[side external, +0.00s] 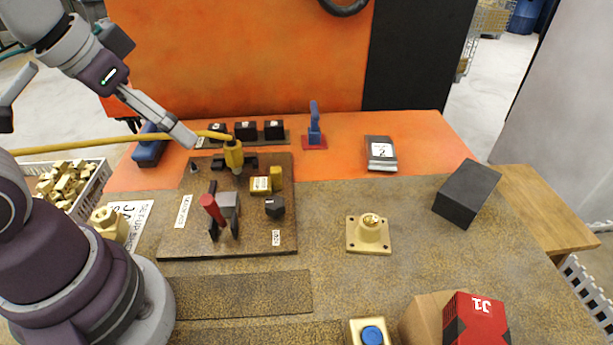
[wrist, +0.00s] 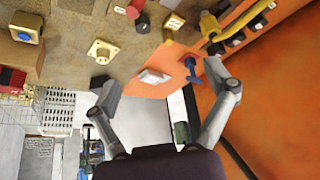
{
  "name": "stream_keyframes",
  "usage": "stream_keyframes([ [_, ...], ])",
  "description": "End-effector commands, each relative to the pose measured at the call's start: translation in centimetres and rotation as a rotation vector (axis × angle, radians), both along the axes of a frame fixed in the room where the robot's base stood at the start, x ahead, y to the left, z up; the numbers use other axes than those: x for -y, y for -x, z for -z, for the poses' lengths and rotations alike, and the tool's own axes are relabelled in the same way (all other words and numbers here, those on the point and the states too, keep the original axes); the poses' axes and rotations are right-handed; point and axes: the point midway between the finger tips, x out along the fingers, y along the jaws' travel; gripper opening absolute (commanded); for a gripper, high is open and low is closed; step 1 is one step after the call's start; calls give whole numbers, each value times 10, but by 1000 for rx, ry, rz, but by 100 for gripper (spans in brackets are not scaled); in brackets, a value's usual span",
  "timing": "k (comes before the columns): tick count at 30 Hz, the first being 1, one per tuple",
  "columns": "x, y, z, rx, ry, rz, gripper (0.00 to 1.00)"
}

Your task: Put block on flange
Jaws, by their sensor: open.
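A black block (side external: 467,193) lies on the right side of the worktable, near its edge. A square brass flange (side external: 368,235) with a round raised centre lies flat on the brown mat, left of the block and apart from it. The flange also shows at the upper left in the wrist view (wrist: 102,51). A dark shape beside my left finger in that view may be the block, mostly hidden. My gripper (wrist: 163,82) is open and empty, its fingers spread wide. In the side view it is high at the upper left, far from block and flange.
A fixture board (side external: 175,240) with clamps and a yellow hose stands left of the flange. A red box (side external: 475,318) and a blue-button box (side external: 369,332) are at the front. A labelled device (side external: 381,155) lies behind the flange. The mat around the flange is clear.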

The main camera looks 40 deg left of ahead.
Motion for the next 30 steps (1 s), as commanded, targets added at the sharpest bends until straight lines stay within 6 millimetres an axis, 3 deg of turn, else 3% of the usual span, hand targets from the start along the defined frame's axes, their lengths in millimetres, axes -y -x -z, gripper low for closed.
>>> stream_keyframes([
  [7, 2, -2, 1, -1, -2, 8, 85],
  [11, 23, -27, 16, 16, -27, 66, 85],
  [14, 67, -54, 43, 77, -60, 186, 85],
  [16, 108, -60, 63, 137, -62, 306, 85],
  [21, 198, -32, 106, 245, 18, 611, 85],
  [24, 226, -8, 120, 267, 76, 729, 85],
  [26, 235, 1, 124, 273, 98, 767, 85],
  [30, 247, -2, 138, 274, 114, 782, 85],
])
